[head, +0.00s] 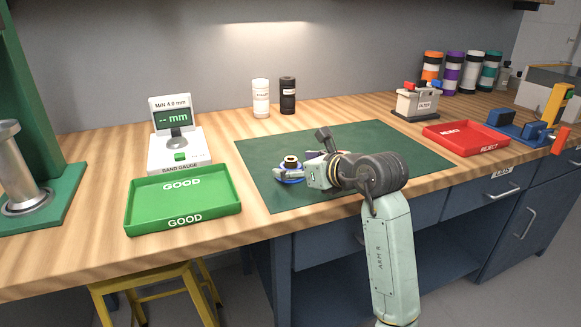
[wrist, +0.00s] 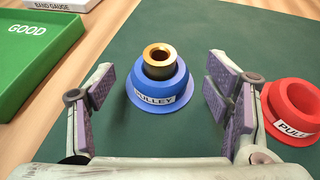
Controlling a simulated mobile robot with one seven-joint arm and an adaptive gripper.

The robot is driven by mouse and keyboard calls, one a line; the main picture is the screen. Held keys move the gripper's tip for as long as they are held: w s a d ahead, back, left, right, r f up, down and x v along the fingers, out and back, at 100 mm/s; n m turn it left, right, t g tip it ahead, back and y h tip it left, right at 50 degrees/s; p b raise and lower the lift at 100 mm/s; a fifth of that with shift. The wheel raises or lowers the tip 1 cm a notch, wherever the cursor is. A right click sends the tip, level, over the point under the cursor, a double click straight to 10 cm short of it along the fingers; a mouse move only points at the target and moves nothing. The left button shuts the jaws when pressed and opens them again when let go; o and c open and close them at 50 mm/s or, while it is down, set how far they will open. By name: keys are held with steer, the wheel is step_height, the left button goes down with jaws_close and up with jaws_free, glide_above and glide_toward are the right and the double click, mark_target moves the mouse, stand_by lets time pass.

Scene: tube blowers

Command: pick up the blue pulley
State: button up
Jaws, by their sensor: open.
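The blue pulley (wrist: 157,98) stands upright on the dark green mat (wrist: 220,30), with a white label reading PULLEY and a brass-coloured bushing (wrist: 159,58) at its top. In the head view the blue pulley (head: 291,180) is partly hidden by my gripper (head: 298,174). In the wrist view my gripper (wrist: 162,98) is open, with one purple-padded finger on each side of the blue pulley and visible gaps to both. A red pulley (wrist: 293,110) stands just right of the right finger, cut off by the picture edge.
A green GOOD tray (head: 184,203) lies left of the mat, with the band gauge (head: 179,150) behind it. A red REJECT tray (head: 465,138) lies to the right. White and black bottles (head: 261,97) stand at the back. The mat's far part is clear.

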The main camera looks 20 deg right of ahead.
steer(key=shift+w+a+f, duration=0.15)
steer(key=shift+w+f, duration=0.1)
steer(key=shift+w, duration=0.2)
steer(key=c, duration=1.2)
steer(key=shift+r, duration=0.1)
steer(key=shift+c, duration=0.3)
